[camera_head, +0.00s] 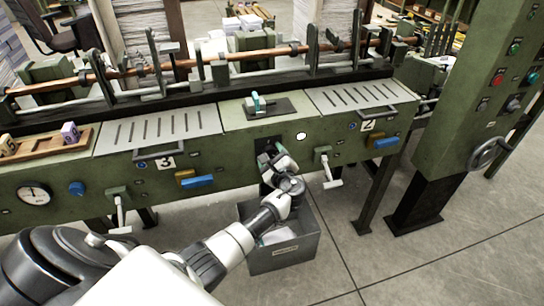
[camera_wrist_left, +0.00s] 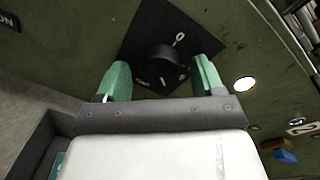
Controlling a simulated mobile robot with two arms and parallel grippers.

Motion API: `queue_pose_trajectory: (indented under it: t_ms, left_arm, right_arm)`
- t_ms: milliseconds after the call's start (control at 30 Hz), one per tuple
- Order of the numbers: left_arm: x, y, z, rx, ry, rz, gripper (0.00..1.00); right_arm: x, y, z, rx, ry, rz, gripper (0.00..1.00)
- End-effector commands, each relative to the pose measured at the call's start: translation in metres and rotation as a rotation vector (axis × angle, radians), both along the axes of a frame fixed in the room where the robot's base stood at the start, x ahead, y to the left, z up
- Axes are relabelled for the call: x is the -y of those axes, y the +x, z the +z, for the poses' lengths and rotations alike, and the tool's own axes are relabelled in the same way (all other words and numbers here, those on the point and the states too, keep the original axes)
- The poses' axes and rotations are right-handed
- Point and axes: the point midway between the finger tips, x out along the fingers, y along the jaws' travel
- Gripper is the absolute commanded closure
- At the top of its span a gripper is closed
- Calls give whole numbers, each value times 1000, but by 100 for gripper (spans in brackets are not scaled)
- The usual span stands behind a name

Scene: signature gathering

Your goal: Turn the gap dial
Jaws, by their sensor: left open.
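The gap dial is a round black knob (camera_wrist_left: 166,62) on a square black plate (camera_wrist_left: 140,40) on the green machine front. In the left wrist view, white marks show on and around the knob. My left gripper (camera_wrist_left: 160,72) is open, with one green-padded finger on each side of the knob. I cannot tell whether either pad touches it. In the head view my left gripper (camera_head: 277,152) is at the machine front, and the black plate (camera_head: 264,143) shows partly behind it; the knob is hidden there. My right gripper is not in view.
A grey bin (camera_head: 285,254) stands on the floor below my left forearm. White levers (camera_head: 327,172) and blue handles (camera_head: 197,182) stick out from the machine front on both sides. A green control column (camera_head: 470,110) with a handwheel stands at the right.

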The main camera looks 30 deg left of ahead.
Motion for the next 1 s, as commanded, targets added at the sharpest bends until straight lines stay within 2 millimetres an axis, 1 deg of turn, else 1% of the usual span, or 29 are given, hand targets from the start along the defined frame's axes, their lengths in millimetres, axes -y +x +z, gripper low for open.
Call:
queue_pose_trajectory:
  t_ms: [133,233,500,700,833,1000]
  left_arm:
    - [3,-2,1,1,0,-1,32]
    - [12,-9,0,1,-1,-1,32]
    - [55,-42,2,1,-3,-3,32]
    - [78,-60,4,-1,-1,-1,32]
    - [85,-65,6,1,0,-1,32]
    - [86,-66,6,0,0,0,32]
  right_arm:
    - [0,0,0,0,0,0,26]
    - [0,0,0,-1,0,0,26]
    - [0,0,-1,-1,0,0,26]
    - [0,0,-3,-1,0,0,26]
    - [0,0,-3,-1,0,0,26]
    - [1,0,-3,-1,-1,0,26]
